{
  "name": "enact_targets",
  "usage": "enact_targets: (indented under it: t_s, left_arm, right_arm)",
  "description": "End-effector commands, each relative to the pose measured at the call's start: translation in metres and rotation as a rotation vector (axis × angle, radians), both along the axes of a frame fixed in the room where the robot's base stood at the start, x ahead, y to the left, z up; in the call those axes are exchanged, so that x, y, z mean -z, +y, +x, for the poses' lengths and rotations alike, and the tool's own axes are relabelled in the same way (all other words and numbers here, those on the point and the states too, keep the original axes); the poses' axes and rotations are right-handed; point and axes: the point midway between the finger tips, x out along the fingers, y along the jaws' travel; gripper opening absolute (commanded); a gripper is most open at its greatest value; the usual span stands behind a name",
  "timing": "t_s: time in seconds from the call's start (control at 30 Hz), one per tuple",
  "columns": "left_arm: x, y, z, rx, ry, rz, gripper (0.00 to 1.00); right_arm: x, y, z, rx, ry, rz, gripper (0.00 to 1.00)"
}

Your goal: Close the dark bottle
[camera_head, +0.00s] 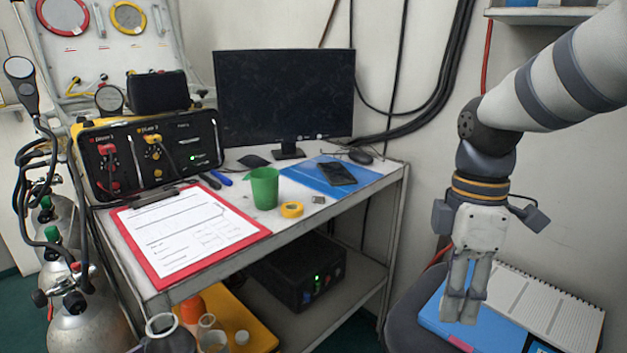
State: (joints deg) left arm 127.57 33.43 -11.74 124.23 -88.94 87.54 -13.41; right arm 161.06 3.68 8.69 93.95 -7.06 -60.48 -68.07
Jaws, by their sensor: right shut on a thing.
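A dark bottle (168,342) stands at the bottom edge of the head view, in front of the bench. Its pale, ring-like mouth faces up and looks uncovered; its lower part is cut off by the picture edge. My right gripper (461,306) hangs fingers down at the right, well away from the bottle, in front of the blue folder and notebook. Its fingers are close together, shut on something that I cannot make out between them. A small white cap-like piece (242,338) sits near the bottle, to its right. My left gripper is not in view.
The bench holds a red clipboard (180,272), a green cup (264,187), yellow tape (292,209) and a monitor (285,95). An orange bottle (192,308) and clear containers (214,341) crowd the dark bottle. Gas cylinders (85,330) stand left. A chair (400,310) carries a notebook (545,310).

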Motion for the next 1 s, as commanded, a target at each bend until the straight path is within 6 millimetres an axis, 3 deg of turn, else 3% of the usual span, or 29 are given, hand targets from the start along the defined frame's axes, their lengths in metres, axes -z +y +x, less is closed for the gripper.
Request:
enact_targets:
  t_s: [0.27,0.6,0.77,0.83,1.0]
  left_arm:
    - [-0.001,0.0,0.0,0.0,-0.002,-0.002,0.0]
    - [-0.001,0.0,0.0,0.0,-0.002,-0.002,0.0]
    - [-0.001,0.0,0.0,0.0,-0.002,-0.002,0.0]
    - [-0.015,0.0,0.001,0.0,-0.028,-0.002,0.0]
    - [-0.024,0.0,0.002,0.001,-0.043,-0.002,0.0]
  right_arm:
    - [0.039,0.009,-0.026,0.418,0.002,0.003,0.2]
    - [0.092,0.015,-0.082,1.182,0.029,-0.017,0.2]
    - [0.1,0.014,-0.095,1.365,0.037,-0.025,0.2]
    - [0.086,0.014,-0.092,1.364,0.013,-0.006,0.2]
    - [0.078,0.014,-0.091,1.36,0.0,0.005,0.2]
